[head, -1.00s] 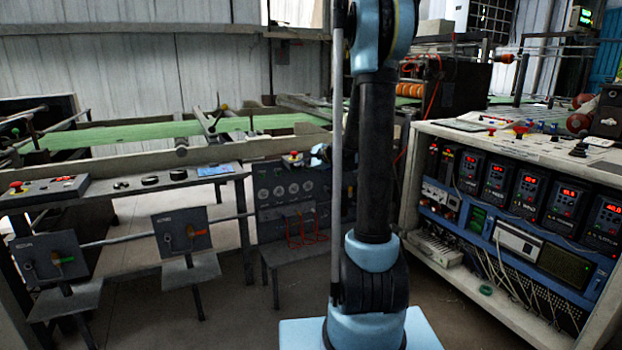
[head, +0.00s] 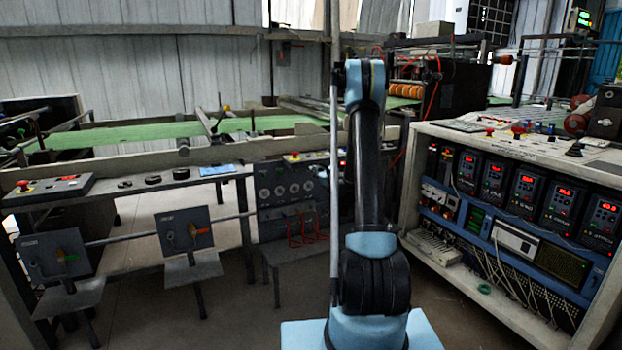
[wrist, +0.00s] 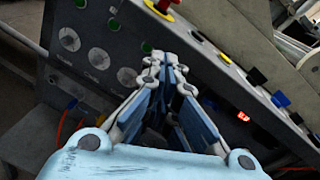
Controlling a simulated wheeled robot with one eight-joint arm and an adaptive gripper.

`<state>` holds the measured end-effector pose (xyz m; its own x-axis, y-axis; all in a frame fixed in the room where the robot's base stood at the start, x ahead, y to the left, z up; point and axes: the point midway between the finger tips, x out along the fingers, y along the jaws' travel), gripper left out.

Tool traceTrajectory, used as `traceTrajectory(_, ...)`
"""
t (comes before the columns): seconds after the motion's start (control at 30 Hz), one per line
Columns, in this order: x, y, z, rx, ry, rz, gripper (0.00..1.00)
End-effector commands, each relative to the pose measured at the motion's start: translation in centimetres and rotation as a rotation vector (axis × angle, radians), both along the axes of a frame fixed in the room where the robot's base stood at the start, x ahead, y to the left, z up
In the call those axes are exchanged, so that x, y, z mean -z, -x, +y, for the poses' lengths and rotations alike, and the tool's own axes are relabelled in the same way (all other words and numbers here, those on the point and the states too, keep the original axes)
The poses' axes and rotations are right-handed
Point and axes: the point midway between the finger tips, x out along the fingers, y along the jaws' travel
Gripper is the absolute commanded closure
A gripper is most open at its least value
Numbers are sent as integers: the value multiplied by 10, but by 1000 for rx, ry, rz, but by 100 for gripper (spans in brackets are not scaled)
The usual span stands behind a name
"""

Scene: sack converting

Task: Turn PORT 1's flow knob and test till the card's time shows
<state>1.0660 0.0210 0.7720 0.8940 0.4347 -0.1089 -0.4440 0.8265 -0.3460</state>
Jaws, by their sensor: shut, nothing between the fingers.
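My gripper (wrist: 160,62) is shut and empty in the wrist view, its fingertips in front of a grey panel (wrist: 45,65). I cannot tell whether they touch it. Several round silver discs, one a disc (wrist: 98,58), and green buttons sit on its face; a small red-lit display (wrist: 243,116) is to the right. The same dark panel (head: 268,205) seems to stand left of my arm in the head view. No PORT 1 label is readable, so I cannot pick out its flow knob. A small blue-and-white flat piece (head: 216,170), perhaps the card, lies on the bench.
A red button on a yellow base (wrist: 160,5) and coloured knobs line the panel's upper edge. Red and orange cables hang below. A cabinet (head: 425,160) with red displays stands right. Two grey boxes (head: 180,218) with levers stand left.

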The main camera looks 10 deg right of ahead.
Motion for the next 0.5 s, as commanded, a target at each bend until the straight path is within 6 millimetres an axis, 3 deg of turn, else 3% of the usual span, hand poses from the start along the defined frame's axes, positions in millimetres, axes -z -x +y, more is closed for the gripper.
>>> traceTrajectory(0.3, 48, -30, -30, 97, -248, 25, 100)
traceTrajectory(0.5, 67, -37, -41, 131, -341, 34, 100)
